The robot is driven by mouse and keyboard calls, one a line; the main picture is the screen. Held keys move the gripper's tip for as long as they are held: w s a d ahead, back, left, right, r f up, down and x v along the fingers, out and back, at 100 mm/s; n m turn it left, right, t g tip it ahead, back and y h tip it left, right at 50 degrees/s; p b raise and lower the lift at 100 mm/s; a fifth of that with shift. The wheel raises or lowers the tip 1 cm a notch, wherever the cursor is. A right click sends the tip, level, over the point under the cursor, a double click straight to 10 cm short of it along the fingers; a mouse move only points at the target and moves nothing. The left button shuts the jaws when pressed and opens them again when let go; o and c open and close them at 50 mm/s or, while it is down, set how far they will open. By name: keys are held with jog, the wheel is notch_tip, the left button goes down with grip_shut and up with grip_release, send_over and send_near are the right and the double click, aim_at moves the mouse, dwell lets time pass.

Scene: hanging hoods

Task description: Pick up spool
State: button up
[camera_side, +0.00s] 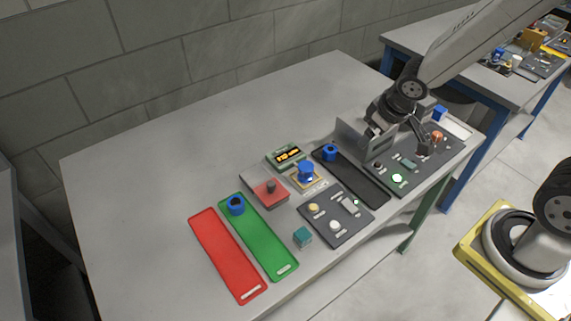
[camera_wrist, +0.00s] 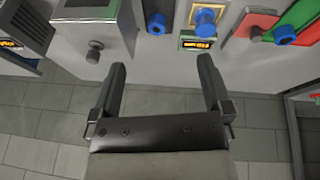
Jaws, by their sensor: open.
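Several blue spools are in view. In the side view, one spool (camera_side: 236,205) stands on the green mat, one (camera_side: 306,172) on a small yellow-edged base by a display, one (camera_side: 330,152) at the far end of the black mat, and one (camera_side: 439,112) at the back right. Three spools show along the top of the wrist view, at the middle (camera_wrist: 157,24), right of middle (camera_wrist: 205,20) and right (camera_wrist: 285,34). My gripper (camera_wrist: 162,66) is open, with nothing between its fingers. In the side view it hangs above the right part of the bench, right of these three spools.
A grey box-like hood (camera_side: 363,145) stands close to my gripper. Dark panels with knobs (camera_side: 335,222), a red-topped box (camera_side: 267,191), a green display (camera_side: 285,156), a teal cube (camera_side: 302,236) and a red mat (camera_side: 226,255) share the bench. The bench's left part is clear.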

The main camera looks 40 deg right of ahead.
jog(key=w+a+f+n+t+y, duration=0.1)
jog(key=w+a+f+n, duration=0.2)
jog(key=w, duration=0.5)
jog(key=n+y, duration=0.2)
jog(key=n, duration=0.1)
send_near(308, 166)
jog(key=w+f, duration=0.2)
jog(key=shift+f+g+y, duration=0.4)
jog(key=shift+f+g, duration=0.2)
jog(key=shift+g, duration=0.2)
jog(key=shift+f, duration=0.1)
jog(key=shift+x, duration=1.25)
jog(key=shift+w, duration=0.1)
jog(key=shift+x, duration=2.5)
jog(key=shift+w+a, duration=0.1)
jog(key=shift+a, duration=0.1)
